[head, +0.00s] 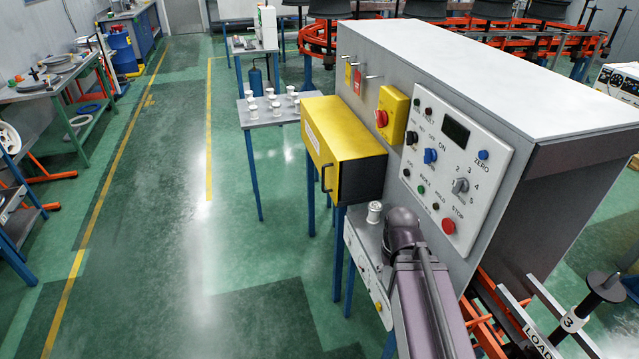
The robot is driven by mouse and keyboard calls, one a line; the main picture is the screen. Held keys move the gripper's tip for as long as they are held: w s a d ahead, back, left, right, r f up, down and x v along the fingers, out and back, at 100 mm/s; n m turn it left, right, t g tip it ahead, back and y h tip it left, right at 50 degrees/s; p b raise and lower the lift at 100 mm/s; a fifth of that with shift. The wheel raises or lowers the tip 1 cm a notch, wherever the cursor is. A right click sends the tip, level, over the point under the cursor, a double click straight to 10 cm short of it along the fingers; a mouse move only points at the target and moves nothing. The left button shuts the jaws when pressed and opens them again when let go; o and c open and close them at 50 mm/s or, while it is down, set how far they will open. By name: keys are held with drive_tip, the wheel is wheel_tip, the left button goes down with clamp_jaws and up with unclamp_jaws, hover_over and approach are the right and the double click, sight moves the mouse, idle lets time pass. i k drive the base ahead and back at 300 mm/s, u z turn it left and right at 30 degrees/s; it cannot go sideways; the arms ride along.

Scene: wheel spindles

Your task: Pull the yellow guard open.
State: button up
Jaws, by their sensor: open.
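The yellow guard (352,133) is a box-shaped cover on the left side of the grey machine. It looks closed. A dark upright bar handle (326,178) sits on its left-facing front, near the lower right edge, and a pale label is on the same face. What is inside the guard is hidden. My arm rises from the bottom of the view, with its rounded joint just below and right of the guard. My gripper does not show; the arm or the machine may hide it.
The grey machine (480,70) carries a control panel (456,170) and a yellow switch box (392,115). A white spool (374,212) stands on a ledge below the guard. A small table (262,118) with several white spools is behind. The green floor left of the guard is clear.

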sight(331, 134)
drive_tip(key=k, duration=1.2)
drive_tip(key=u, duration=0.6)
drive_tip(key=i, duration=2.05)
drive_tip(key=z, duration=0.6)
